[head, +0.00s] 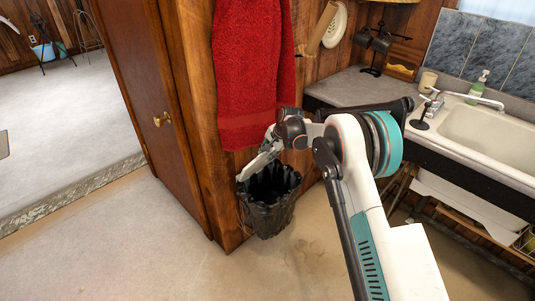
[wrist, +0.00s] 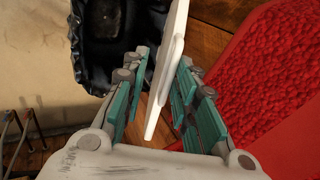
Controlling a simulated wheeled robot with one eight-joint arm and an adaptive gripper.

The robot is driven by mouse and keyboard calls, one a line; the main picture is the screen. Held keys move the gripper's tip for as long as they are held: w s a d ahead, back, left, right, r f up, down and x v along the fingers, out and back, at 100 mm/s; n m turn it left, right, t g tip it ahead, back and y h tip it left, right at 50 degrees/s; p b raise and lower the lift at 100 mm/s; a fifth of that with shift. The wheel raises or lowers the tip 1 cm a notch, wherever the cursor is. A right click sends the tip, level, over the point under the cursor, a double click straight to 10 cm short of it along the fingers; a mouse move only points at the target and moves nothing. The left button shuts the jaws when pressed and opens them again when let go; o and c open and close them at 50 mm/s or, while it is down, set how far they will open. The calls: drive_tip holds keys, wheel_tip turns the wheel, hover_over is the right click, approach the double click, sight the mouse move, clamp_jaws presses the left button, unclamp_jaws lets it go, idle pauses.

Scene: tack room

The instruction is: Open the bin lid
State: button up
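The bin (head: 268,207), with a black liner, stands on the floor below the red towel. Its dark mouth is uncovered, and the mouth also shows in the wrist view (wrist: 88,50). The lid (wrist: 168,62) is a thin white plate, seen nearly edge-on and standing up beside the mouth. My gripper (head: 262,158) is at the back left of the bin rim. In the wrist view its teal fingers (wrist: 162,78) stand on either side of the lid, with narrow gaps showing, so it looks open around the lid. In the head view, lid and fingertips are hard to tell apart.
The red towel (head: 250,70) hangs right behind the gripper and is close in the wrist view. A wooden cabinet (head: 165,110) stands left of the bin. The sink counter (head: 355,88) is to the right. The floor (head: 130,240) in front is clear.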

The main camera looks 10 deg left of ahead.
drive_tip(key=v, duration=1.1)
drive_tip(key=shift+r, duration=0.15)
